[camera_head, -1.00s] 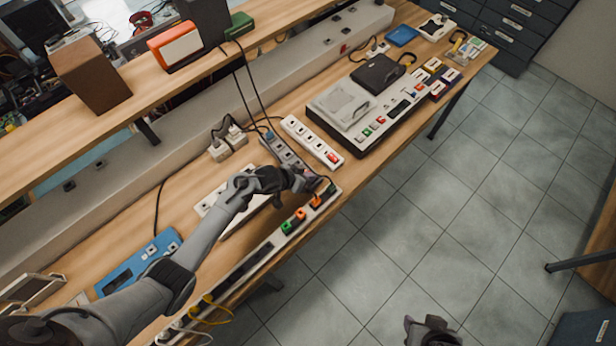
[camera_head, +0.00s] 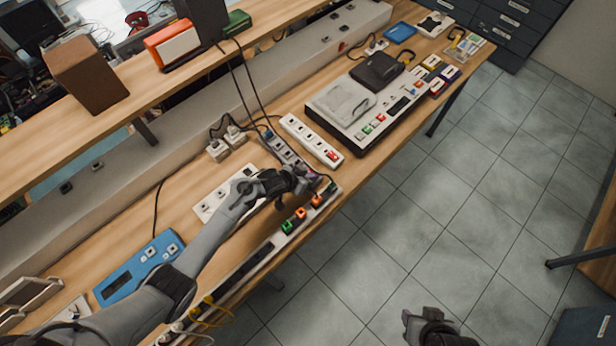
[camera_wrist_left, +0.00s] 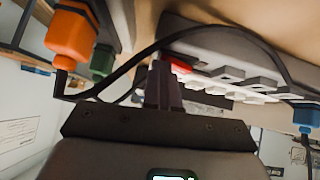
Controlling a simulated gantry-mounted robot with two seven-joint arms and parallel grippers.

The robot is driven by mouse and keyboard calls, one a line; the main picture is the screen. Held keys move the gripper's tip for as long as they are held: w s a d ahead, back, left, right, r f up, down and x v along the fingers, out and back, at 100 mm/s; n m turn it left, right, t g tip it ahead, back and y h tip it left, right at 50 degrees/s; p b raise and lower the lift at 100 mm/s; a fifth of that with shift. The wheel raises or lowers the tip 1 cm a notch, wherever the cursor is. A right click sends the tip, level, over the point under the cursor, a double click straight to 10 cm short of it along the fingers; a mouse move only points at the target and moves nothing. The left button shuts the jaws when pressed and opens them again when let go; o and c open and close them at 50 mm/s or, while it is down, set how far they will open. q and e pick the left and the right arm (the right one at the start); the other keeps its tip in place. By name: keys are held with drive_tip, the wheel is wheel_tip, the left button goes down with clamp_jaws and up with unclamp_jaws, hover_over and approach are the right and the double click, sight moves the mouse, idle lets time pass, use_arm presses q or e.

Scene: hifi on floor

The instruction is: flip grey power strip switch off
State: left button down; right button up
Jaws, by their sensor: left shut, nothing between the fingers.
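The grey power strip (camera_head: 279,148) lies on the bench, with a dark cable at its far end. Its near end is partly hidden by my left gripper (camera_head: 302,182) in the head view. In the left wrist view, a pale-grey strip (camera_wrist_left: 228,44) with a row of sockets spans the upper right, and a red switch (camera_wrist_left: 181,65) shows at its end. My left gripper's fingers (camera_wrist_left: 164,75) are shut and empty, close beside that switch. I cannot tell whether they touch it. My right gripper (camera_head: 425,318) hangs over the floor, away from the bench; its opening is unclear.
A white power strip (camera_head: 312,140) lies just right of the grey one. Another strip with green and orange plugs (camera_head: 302,213) runs along the bench's front edge. In the wrist view, an orange plug (camera_wrist_left: 72,37) and a looping black cable (camera_wrist_left: 140,57) are close to the fingers.

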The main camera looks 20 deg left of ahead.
use_arm(q)
drive_tip(key=shift+w+a, duration=0.25)
drive_tip(key=shift+a, duration=0.35)
drive_tip(key=shift+w+a+r, duration=0.2)
drive_tip(key=shift+a, duration=0.1)
drive_tip(key=shift+s+d, duration=0.1)
drive_tip(key=shift+d, duration=0.15)
wheel_tip(320, 180, up, 4)
drive_tip(key=p, duration=0.4)
drive_tip(key=shift+s+d+p, duration=0.1)
drive_tip(key=shift+d+p, duration=0.05)
drive_tip(key=shift+p, duration=0.2)
drive_tip(key=shift+s+r+p, duration=0.15)
drive_tip(key=shift+r+p, duration=0.2)
drive_tip(key=s+d+v, duration=0.1)
drive_tip(key=v, duration=0.8)
drive_tip(key=shift+d, duration=0.2)
drive_tip(key=shift+s+f, duration=0.15)
